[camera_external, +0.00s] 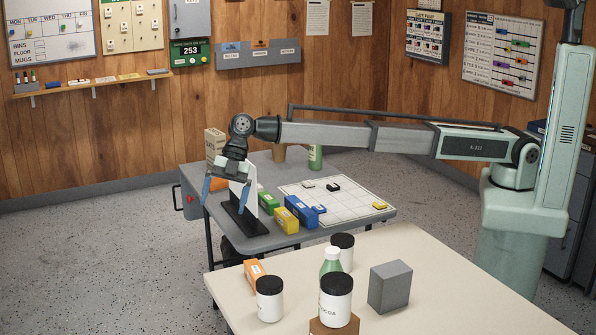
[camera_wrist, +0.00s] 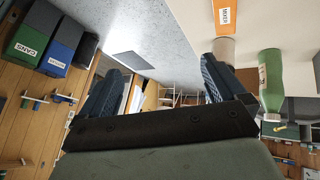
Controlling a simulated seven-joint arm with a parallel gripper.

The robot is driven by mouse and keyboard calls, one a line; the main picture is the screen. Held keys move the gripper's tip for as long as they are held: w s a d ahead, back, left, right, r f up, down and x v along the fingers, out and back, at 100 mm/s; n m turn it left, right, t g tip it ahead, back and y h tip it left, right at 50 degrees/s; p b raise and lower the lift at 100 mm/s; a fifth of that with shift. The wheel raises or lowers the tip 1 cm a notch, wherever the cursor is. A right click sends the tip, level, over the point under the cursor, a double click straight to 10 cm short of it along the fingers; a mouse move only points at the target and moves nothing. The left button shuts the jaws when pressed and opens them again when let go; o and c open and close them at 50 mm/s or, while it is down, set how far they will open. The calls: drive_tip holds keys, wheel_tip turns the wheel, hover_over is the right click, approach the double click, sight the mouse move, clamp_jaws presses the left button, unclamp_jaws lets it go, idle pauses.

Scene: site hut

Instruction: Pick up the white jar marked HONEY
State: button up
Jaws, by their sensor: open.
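Three white jars with black lids stand on the near cream table in the external view: a front-left jar (camera_external: 269,304), a front-right jar (camera_external: 335,308) and a back jar (camera_external: 346,259). The front-right jar seems marked COCOA and stands on a brown block. I cannot read HONEY on any jar, so I cannot tell which it is. My gripper (camera_external: 226,192) is open and empty over the grey table's left end, well away from the jars. Its spread fingers also show in the wrist view (camera_wrist: 163,78), with no jar clearly visible there.
A green bottle (camera_external: 331,262), an orange box (camera_external: 254,270) and a grey block (camera_external: 390,287) stand around the jars. The grey table (camera_external: 270,240) holds coloured boxes, a black stand and a white grid board. The cream table's right side (camera_external: 460,295) is clear.

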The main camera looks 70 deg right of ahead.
drive_tip(key=s+a+f+n+h, duration=0.1)
drive_tip(key=s+a+f+h, duration=0.15)
drive_tip(key=s+a, duration=0.65)
drive_tip(key=h, duration=0.5)
approach(270, 298)
drive_tip(key=d, duration=0.1)
drive_tip(key=w+d+r, duration=0.1)
drive_tip(key=d, duration=0.1)
drive_tip(key=shift+w+r+n, duration=0.2)
drive_tip(key=shift+w+n, duration=0.05)
drive_tip(key=shift+n, duration=0.15)
drive_tip(key=shift+s+f, duration=0.1)
drive_tip(key=shift+f, duration=0.3)
wheel_tip(270, 298, down, 13)
drive_tip(key=c, duration=1.4)
